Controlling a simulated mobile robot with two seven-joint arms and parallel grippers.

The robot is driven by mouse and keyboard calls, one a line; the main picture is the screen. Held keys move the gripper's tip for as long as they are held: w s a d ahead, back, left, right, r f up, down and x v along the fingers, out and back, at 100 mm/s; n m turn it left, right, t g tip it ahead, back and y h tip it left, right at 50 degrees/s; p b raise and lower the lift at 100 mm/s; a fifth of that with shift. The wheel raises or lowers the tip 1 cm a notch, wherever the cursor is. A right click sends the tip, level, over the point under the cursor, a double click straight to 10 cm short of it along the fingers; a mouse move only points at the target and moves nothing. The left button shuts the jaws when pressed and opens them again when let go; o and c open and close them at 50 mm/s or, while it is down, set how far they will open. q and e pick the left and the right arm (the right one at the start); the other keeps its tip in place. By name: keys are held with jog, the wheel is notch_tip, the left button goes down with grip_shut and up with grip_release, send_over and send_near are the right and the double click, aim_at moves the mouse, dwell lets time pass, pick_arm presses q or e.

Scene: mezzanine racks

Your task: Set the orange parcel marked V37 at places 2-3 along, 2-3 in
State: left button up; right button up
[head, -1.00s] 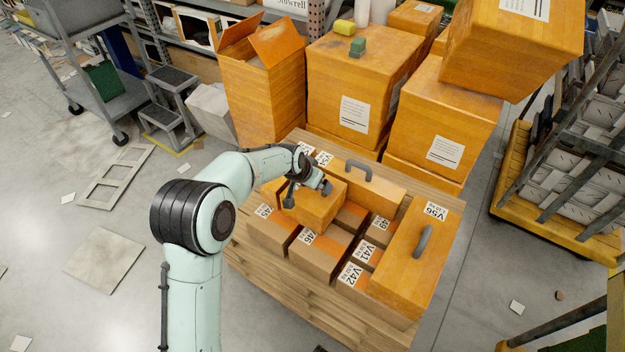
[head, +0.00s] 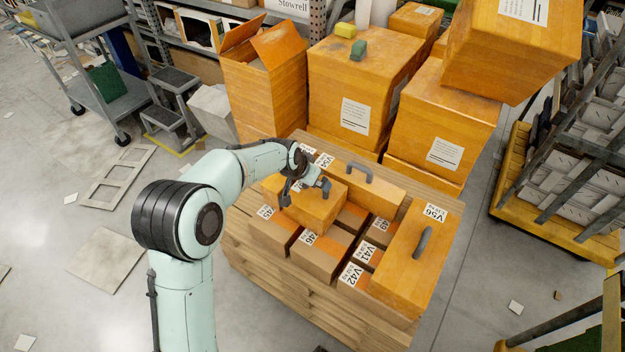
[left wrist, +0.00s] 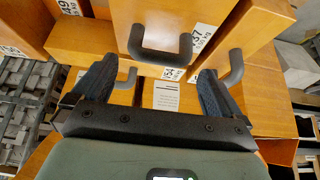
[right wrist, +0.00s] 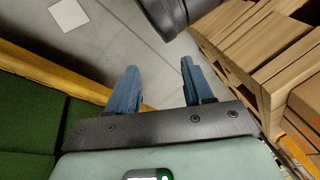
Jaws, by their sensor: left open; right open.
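An orange parcel (head: 318,211) sits toward the left middle of the pallet load in the head view, its own label hidden there. In the left wrist view an orange parcel (left wrist: 262,22) shows a label ending in 37 and a dark grey handle (left wrist: 160,54). My left gripper (head: 306,189) is over the parcel in the head view. In the left wrist view my left gripper (left wrist: 155,85) is open, its fingers apart with the handle beyond them and nothing held. My right gripper (right wrist: 160,78) is open and empty, beside the pallet (right wrist: 236,62).
Orange parcel V56 (head: 412,262) with a handle lies along the load's right. Another handled orange parcel (head: 372,187) lies at the back. Brown boxes V46 (head: 318,255), V41 and V42 fill the front. Tall orange cartons (head: 358,85) stand close behind. Floor at left is mostly open.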

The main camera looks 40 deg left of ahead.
pick_arm(q)
jog(key=p+v, duration=0.1)
jog(key=v, duration=0.7)
jog(key=shift+p, duration=0.3)
pick_arm(e)
jog(key=shift+g+y, duration=0.3)
jog(key=shift+g, duration=0.2)
jog(key=s, duration=0.1)
jog(key=s+a+r, duration=0.1)
jog(key=s+r, duration=0.1)
jog(key=shift+s+a, duration=0.2)
jog(key=shift+a, duration=0.15)
